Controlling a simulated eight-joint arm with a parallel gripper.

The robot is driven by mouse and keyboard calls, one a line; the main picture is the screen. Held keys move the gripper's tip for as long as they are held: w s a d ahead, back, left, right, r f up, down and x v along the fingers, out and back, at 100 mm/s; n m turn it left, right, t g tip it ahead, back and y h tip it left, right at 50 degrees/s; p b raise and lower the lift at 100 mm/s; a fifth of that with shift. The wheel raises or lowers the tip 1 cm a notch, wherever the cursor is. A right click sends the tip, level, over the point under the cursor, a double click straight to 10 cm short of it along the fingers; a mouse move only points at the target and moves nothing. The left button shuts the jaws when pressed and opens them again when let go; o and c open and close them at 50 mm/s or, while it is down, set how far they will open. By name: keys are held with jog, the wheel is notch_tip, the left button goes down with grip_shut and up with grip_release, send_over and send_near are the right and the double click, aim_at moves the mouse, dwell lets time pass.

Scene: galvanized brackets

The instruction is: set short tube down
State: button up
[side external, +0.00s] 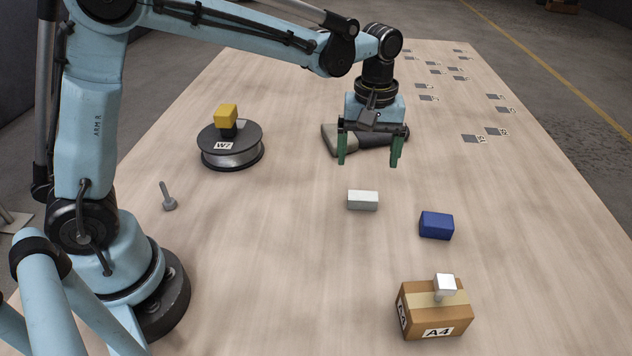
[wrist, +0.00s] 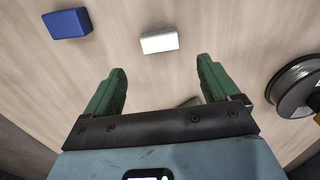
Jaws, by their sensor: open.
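My gripper (side external: 368,163) is open, with its two green fingers pointing down and nothing seen between them. It is above the table, beyond the white block (side external: 363,200). A grey, partly hidden object (side external: 338,140) lies on the table behind the gripper, with a darker part to its right. I cannot tell whether it is the short tube, and no other thing is clearly a tube. In the wrist view my open gripper (wrist: 162,66) shows both fingers spread, and a small bit of a grey thing (wrist: 189,101) shows just above the palm edge.
A blue block (side external: 436,225) and a cardboard box (side external: 420,312) marked A4, with a pale piece (side external: 445,285) on top, stand nearer. At left are a spool (side external: 231,152) bearing a yellow block (side external: 226,115), and a grey bolt (side external: 168,196). Several small labelled plates lie far right.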

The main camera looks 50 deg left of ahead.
jog(key=s+a+r+m+t, duration=0.1)
jog(key=s+a+m+t, duration=0.2)
jog(key=s, duration=0.4)
jog(key=s+a+r+m+t, duration=0.2)
jog(key=s+a+m+t, duration=0.2)
jog(key=s+m, duration=0.2)
jog(key=shift+s+r, duration=0.15)
jog(key=shift+s, duration=0.45)
jog(key=shift+o, duration=0.3)
